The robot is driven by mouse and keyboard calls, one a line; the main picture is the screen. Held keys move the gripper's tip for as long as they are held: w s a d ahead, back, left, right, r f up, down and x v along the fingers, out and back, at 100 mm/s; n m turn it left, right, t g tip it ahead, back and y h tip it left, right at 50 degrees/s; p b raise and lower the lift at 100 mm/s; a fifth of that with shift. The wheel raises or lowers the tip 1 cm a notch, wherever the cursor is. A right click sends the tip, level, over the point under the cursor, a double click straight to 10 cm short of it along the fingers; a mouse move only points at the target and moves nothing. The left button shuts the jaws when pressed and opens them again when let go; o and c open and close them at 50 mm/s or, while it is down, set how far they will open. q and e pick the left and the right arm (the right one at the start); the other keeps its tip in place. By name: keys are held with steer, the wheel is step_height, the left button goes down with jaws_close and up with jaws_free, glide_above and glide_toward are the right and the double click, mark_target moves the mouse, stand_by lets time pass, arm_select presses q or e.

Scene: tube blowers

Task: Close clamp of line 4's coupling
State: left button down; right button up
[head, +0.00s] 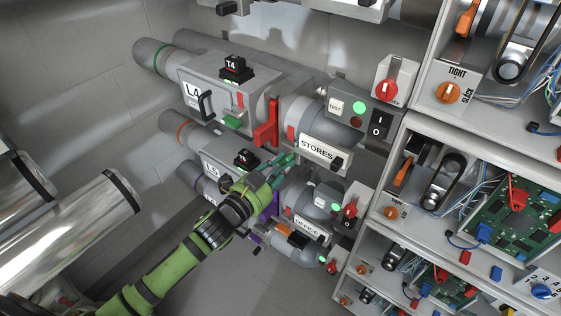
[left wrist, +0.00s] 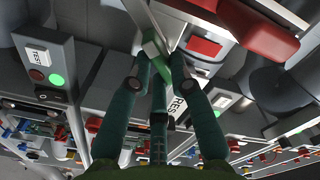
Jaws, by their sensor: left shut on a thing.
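Line 4's grey housing, marked L4 (head: 193,92), is at the upper left in the head view. Its coupling has a red clamp lever (head: 267,125) beside the grey pipe marked STORES (head: 318,149). A green tab (head: 232,122) sits on the housing left of the lever. My left gripper (head: 280,168) is below the lever, in front of the L5 line. In the left wrist view, its dark teal fingers (left wrist: 162,80) close around a green piece (left wrist: 154,44). I cannot tell which part this is. A large red lever (left wrist: 262,28) shows beyond them. My right gripper is out of view.
The L5 housing (head: 211,165) and the OFFICE pipe (head: 306,228) lie close below. A switch box (head: 357,110) with a green lamp and a red knob (head: 387,90) stand right of line 4. Shelves with circuit boards (head: 515,215) fill the right side.

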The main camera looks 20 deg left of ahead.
arm_select(q)
steer(key=m, duration=0.6)
steer(key=m+p, duration=0.1)
steer(key=m, duration=0.2)
steer(key=shift+a+f, duration=0.1)
steer(key=shift+f, duration=0.2)
steer(key=shift+m, duration=0.3)
steer(key=c, duration=1.1)
jaws_free()
steer(key=v, duration=1.2)
